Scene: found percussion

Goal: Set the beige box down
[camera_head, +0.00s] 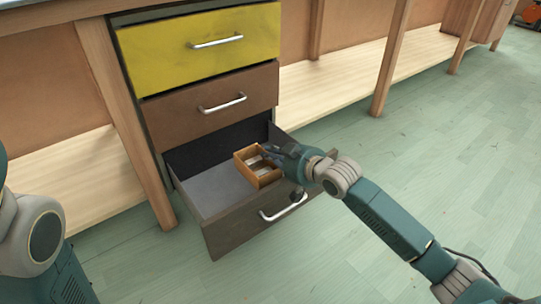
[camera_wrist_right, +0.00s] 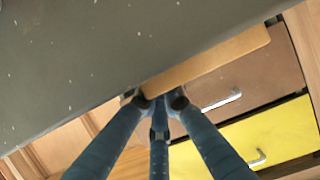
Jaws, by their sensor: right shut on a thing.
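The beige box (camera_head: 243,160), a small open-topped tray with a light orange-brown rim and pale pieces inside, is at the open bottom drawer (camera_head: 225,236). My right gripper (camera_head: 268,152) reaches in from the right and is shut on the box's right-hand wall. In the right wrist view, the box shows as a wooden strip (camera_wrist_right: 215,57) held at the fingertips (camera_wrist_right: 155,98). I cannot tell whether its underside touches the drawer floor. My left gripper is out of view; only part of the left arm shows at the left edge.
The drawer floor (camera_head: 207,190) is bare left of the box. Above are a shut brown drawer (camera_head: 180,115) and a shut yellow drawer (camera_head: 170,55), each with a metal handle. Wooden bench legs (camera_head: 390,60) and low shelves flank the cabinet. The green floor (camera_head: 440,140) is open at right.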

